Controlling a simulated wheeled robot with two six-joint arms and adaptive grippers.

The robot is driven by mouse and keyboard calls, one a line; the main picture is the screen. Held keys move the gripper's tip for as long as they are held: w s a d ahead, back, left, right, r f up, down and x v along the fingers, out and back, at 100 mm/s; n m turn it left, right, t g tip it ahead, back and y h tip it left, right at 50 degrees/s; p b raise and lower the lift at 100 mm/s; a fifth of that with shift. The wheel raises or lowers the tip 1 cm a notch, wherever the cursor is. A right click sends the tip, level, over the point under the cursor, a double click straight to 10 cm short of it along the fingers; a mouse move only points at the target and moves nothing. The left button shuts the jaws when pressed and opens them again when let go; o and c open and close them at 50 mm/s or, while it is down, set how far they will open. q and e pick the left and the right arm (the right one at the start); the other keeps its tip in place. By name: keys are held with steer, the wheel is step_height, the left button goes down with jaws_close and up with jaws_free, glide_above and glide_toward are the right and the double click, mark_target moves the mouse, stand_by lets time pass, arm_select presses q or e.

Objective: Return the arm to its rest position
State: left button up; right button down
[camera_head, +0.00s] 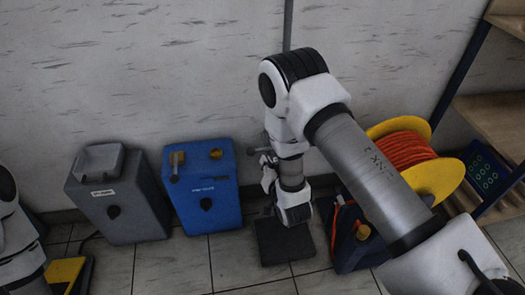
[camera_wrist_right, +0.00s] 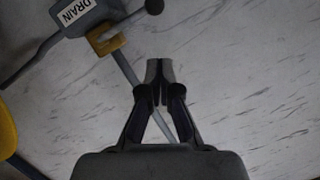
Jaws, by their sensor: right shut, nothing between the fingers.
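My right arm reaches across the head view from the lower right.
A blue box (camera_head: 205,200) and a grey box (camera_head: 115,205) stand by the wall. An orange hose on a yellow reel (camera_head: 435,180) is at the right, near wooden shelves (camera_head: 495,125). A grey fitting labelled DRAIN (camera_wrist_right: 88,14) is close to the right gripper.

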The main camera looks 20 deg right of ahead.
steer(key=v, duration=0.2)
steer(key=shift+s+r, duration=0.15)
steer(key=shift+s, duration=0.1)
